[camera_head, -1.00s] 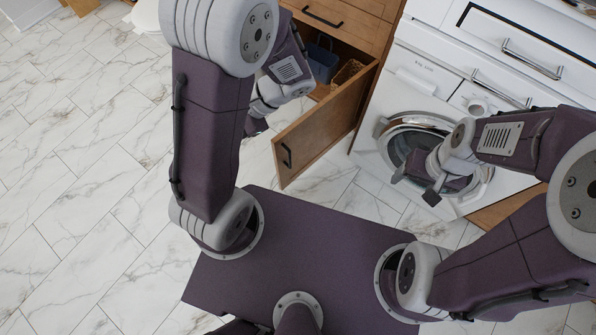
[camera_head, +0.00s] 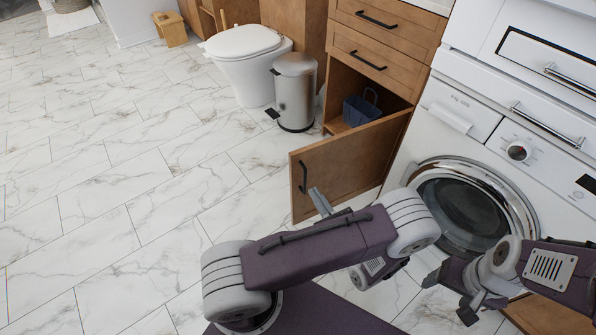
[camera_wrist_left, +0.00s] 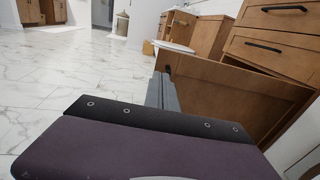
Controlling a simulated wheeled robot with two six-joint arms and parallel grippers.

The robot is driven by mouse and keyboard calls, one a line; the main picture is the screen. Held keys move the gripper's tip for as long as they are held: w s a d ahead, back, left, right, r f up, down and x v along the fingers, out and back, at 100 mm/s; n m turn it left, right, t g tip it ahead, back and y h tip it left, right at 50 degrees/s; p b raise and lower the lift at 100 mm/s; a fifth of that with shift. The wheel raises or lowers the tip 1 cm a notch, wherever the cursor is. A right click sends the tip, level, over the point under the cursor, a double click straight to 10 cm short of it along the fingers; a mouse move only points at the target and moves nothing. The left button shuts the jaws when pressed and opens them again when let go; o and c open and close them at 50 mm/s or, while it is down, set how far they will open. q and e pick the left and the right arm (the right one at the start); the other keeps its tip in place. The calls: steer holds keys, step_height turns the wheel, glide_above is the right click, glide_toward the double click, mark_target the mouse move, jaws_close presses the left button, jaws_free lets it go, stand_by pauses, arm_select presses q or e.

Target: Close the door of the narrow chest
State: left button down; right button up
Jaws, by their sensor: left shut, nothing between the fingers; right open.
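The narrow chest (camera_head: 385,50) is wooden, with two drawers above a compartment. Its door (camera_head: 345,165) stands wide open, swung out from the right edge beside the washing machine; its outer face with a black handle (camera_head: 303,177) faces me. The door also fills the right middle of the left wrist view (camera_wrist_left: 235,95). My left gripper (camera_head: 319,200) is shut and empty, its fingers in front of the door's lower outer face near the handle edge. In the left wrist view its fingers (camera_wrist_left: 162,92) overlap the door's free edge; contact cannot be told. My right gripper (camera_head: 450,295) is open, before the washing machine.
A blue basket (camera_head: 362,108) sits inside the compartment. A white washing machine (camera_head: 465,150) stands right of the chest. A metal bin (camera_head: 295,92) and a toilet (camera_head: 245,60) stand to the left. The marble floor (camera_head: 120,190) at left is clear.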

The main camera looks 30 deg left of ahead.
arm_select(q)
steer(key=b, duration=0.4)
glide_toward(293, 161)
steer(key=x, duration=0.5)
steer(key=shift+a+f, duration=0.2)
steer(key=shift+w+a+r, duration=0.1)
steer(key=shift+w+a, duration=0.35)
steer(key=shift+a, duration=0.05)
steer(key=shift+a+r, duration=0.1)
